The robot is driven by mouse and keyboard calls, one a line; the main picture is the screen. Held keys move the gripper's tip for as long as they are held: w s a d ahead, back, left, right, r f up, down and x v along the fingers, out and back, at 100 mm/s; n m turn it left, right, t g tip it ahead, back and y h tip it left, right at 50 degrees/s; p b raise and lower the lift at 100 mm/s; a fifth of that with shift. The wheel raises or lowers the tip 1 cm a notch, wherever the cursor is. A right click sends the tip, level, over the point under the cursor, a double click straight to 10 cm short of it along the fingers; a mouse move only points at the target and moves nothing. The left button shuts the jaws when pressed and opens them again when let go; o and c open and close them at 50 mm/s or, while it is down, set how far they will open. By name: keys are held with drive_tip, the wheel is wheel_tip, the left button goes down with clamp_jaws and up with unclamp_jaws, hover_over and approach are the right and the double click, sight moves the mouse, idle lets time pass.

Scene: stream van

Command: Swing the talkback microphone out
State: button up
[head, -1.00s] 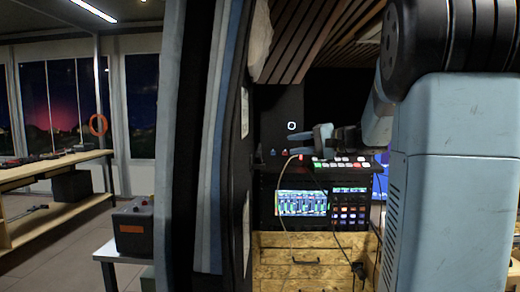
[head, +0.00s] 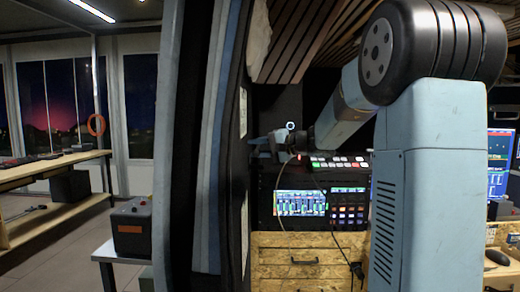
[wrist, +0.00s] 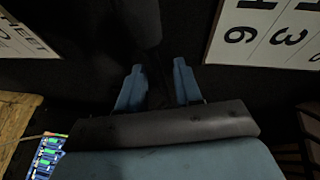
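My gripper (head: 262,143) is in front of the dark back wall, above the left end of the black control desk. In the wrist view its two blue fingers (wrist: 158,86) stand apart, open. A dark, rounded shape (wrist: 141,22) lies ahead of and partly between them; I cannot tell whether it is the talkback microphone or whether a finger touches it. In the head view a thin curved stalk or cable with a red tip (head: 298,157) rises by the desk. A small pale ring (head: 290,126) shows just right of the gripper. No microphone is clearly recognisable.
The control desk (head: 339,161) with lit buttons and a screen (head: 300,203) sits on a wooden drawer unit (head: 290,257). A dark and blue wall edge (head: 212,140) stands close on the left. Printed sheets (wrist: 262,35) flank the gripper.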

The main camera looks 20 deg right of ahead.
clamp_jaws()
idle(0.3)
idle(0.3)
